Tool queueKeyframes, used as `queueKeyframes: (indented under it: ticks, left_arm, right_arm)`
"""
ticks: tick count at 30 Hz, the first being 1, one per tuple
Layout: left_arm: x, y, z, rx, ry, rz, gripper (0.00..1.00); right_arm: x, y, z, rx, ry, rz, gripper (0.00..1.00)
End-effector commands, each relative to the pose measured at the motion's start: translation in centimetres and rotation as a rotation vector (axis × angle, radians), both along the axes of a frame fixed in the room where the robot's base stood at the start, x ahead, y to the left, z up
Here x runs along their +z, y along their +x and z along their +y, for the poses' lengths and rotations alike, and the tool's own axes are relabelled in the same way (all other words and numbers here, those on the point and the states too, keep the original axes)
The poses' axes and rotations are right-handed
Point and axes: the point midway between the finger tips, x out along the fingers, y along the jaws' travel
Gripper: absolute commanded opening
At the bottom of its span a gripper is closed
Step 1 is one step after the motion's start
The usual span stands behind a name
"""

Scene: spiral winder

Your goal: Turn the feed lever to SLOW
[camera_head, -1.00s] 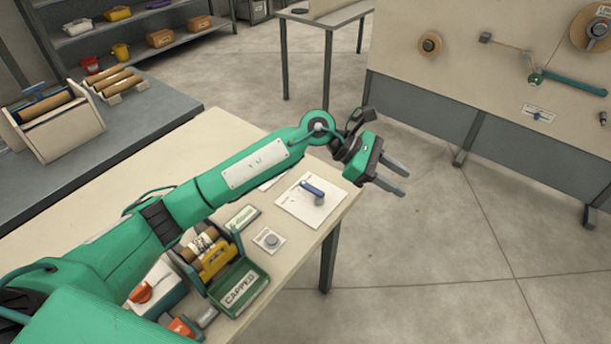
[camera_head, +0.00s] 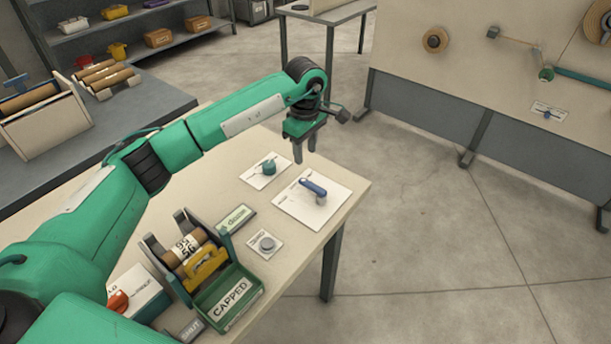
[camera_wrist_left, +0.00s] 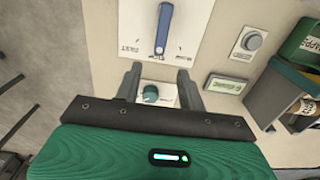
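The blue feed lever (camera_head: 314,188) sits on a white plate (camera_head: 300,210) near the right end of the table. In the left wrist view the lever (camera_wrist_left: 163,30) lies above the fingertips, its plate printed FAST on the left; the other lettering is too small to read. My left gripper (camera_head: 304,158) points down over the table's far part, behind the lever and apart from it. It is open and empty; its fingers (camera_wrist_left: 158,76) also show in the left wrist view, with a teal knob (camera_wrist_left: 150,95) seen between them. My right gripper is out of view.
The teal knob (camera_head: 269,169) stands on a small plate left of the lever. A panel (camera_head: 450,85) rises beyond the floor at right.

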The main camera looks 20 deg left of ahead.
Motion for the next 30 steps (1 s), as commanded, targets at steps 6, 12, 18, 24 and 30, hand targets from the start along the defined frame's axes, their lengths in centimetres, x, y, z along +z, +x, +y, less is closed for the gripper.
queueKeyframes:
  ticks: [6,12,18,24,30]
  left_arm:
    - [-4.8,-0.2,-0.1,0.0,-0.001,0.006,0.4]
    - [-8.1,-0.1,-0.1,0.001,-0.002,0.003,0.4]
    - [-9.7,-0.1,-0.1,-0.001,-0.002,0.001,0.4]
    - [-9.9,0.0,-0.1,-0.001,-0.002,0.0,0.4]
    - [-9.9,0.0,-0.1,-0.001,-0.002,0.0,0.2]
  right_arm:
    - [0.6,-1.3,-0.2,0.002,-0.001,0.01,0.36]
    - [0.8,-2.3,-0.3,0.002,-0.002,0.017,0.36]
    - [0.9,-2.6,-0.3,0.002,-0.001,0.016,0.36]
    - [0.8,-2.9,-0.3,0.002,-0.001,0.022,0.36]
    - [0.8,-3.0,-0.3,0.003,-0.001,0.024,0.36]
